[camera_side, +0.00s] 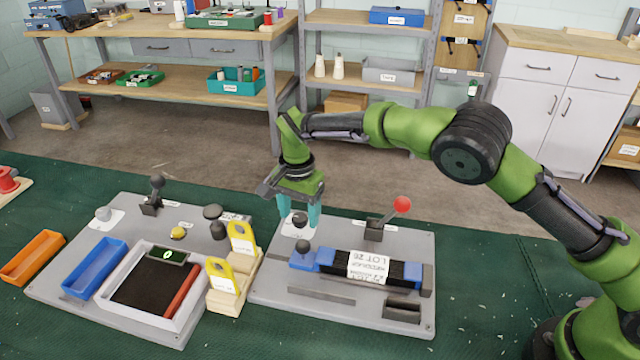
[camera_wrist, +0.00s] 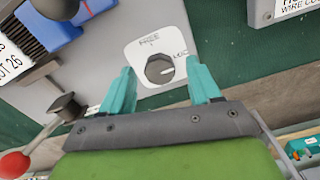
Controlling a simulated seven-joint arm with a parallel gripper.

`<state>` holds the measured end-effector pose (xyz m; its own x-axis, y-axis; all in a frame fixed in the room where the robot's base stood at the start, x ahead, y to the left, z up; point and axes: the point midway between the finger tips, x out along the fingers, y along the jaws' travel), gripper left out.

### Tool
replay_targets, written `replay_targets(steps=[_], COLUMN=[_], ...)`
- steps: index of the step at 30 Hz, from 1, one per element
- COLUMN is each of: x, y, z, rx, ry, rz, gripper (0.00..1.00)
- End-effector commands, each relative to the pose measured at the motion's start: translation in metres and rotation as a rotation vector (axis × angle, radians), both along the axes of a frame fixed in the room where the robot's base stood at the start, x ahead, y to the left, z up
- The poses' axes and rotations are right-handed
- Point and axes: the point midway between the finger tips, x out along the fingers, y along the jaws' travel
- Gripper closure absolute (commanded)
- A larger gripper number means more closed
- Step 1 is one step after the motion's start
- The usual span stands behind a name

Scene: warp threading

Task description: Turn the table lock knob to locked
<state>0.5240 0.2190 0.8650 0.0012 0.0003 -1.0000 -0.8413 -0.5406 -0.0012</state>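The table lock knob (camera_wrist: 159,69) is a small dark round knob on a white plate (camera_wrist: 145,47). Its labels read FREE at the top and LOCK, partly cut off by a finger, at the right. A pale mark on the knob seems to point right, toward LOCK, but is too small to be sure. In the side view the knob (camera_side: 299,220) shows below my gripper (camera_side: 300,213). In the wrist view my gripper (camera_wrist: 160,70) has its teal fingers spread, one on each side of the knob. I cannot tell whether they touch it.
A lever with a red ball (camera_side: 402,204) stands right of the knob. A blue-ended vise with a LOT 26 label (camera_side: 368,266) lies in front. Yellow-topped wooden stands (camera_side: 243,240) are at left. Another grey panel (camera_side: 70,275) holds a blue tray (camera_side: 95,268).

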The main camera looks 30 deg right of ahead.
Motion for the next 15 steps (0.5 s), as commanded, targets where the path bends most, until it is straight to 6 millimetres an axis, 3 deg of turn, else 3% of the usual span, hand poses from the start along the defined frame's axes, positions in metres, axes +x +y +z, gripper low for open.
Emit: replay_targets(steps=[8,15], x=[0.0,0.001], y=[0.0,0.001], z=[0.001,0.036], rx=[0.0,0.002], ry=[0.0,-0.005], rz=[0.002,0.002], gripper=[0.38,0.38])
